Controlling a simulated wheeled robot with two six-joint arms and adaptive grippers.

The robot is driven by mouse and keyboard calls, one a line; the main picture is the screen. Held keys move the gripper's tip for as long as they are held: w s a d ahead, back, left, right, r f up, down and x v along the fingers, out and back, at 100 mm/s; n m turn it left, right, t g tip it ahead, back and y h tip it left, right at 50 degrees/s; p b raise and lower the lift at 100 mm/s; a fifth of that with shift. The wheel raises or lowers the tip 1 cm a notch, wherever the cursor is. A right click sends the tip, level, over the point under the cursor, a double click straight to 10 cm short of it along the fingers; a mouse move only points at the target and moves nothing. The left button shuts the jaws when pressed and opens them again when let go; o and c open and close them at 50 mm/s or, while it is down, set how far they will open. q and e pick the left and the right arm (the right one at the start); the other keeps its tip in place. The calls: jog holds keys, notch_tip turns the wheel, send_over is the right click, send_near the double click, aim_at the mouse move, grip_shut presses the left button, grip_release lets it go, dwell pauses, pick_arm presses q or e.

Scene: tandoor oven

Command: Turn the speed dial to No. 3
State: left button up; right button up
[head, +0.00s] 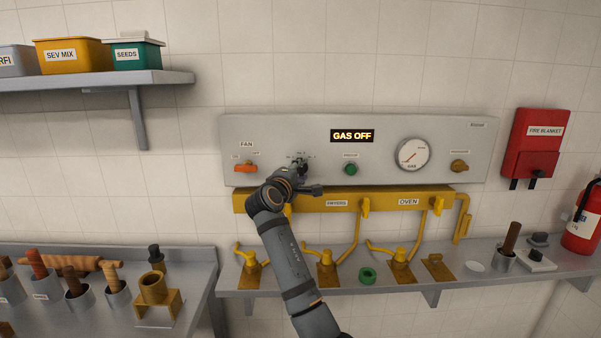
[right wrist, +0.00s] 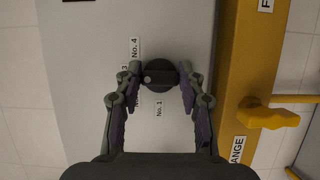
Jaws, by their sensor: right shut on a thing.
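The speed dial is a small black round knob (right wrist: 161,76) on the grey control panel, with a white dot on its left side in the right wrist view. Labels No. 4 (right wrist: 134,47) and No. 1 (right wrist: 158,108) are readable beside it; a label ending in 3 (right wrist: 124,68) and another are partly hidden by a finger. My right gripper (right wrist: 160,72) is shut on the dial, one finger on each side. In the head view my right gripper (head: 301,172) covers most of the dial. I cannot tell exactly which number the dot marks. My left gripper is out of view.
The panel (head: 450,140) also bears an orange fan switch (head: 245,168), a green button (head: 350,169), a gauge (head: 412,154) and a GAS OFF display (head: 352,135). A yellow gas pipe (head: 380,200) with valve handles runs just below; a shelf (head: 460,284) is lower.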

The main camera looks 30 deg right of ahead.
jog(key=o, duration=1.2)
jog(key=shift+c, duration=0.2)
jog(key=v, duration=1.2)
jog(key=shift+f, duration=0.1)
